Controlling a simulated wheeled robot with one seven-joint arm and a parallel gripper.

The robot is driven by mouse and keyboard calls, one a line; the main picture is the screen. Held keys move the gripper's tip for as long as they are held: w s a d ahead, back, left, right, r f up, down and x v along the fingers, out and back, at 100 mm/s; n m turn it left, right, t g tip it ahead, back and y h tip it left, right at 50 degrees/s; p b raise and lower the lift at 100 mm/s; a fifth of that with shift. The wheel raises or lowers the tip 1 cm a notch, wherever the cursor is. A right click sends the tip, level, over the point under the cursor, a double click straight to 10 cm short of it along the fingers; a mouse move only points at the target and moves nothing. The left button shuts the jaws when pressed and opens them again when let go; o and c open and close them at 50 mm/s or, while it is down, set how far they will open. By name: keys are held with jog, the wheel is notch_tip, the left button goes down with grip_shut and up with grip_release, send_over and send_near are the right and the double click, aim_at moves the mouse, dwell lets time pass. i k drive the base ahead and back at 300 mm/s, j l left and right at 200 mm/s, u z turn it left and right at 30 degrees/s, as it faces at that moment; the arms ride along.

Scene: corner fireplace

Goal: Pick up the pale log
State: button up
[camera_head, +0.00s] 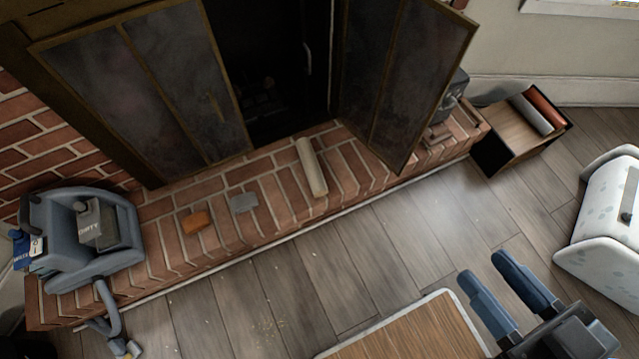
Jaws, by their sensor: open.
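The pale log (312,168) is a cream-coloured cylinder lying on the brick hearth, in front of the open fireplace. Its long side runs from the firebox opening toward the hearth's front edge. My gripper (495,270) is at the lower right, above the wooden floor. Its two blue-grey fingers are apart with nothing between them. It is well away from the log, to the right of and below it in the picture. Nothing hides the log.
Open fireplace doors (415,75) flank the log. A grey caddy (85,235) stands left, a log box (520,140) right. A wooden tabletop (405,335) is at the bottom.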

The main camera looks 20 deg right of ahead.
aim_at(314, 177)
jog(key=k, duration=0.1)
jog(key=z, duration=0.4)
jog(key=i+z, duration=0.15)
jog(key=z, duration=0.2)
jog(key=j+z, duration=0.1)
jog(key=z, duration=0.3)
jog(key=i+j+z, duration=0.1)
jog(key=z, duration=0.3)
jog(key=i+j, duration=0.1)
jog(key=u, duration=0.4)
jog(key=i+j+u, duration=0.1)
jog(key=u, duration=0.75)
jog(key=i+u, duration=0.15)
jog(key=u, duration=0.7)
jog(key=i, duration=0.05)
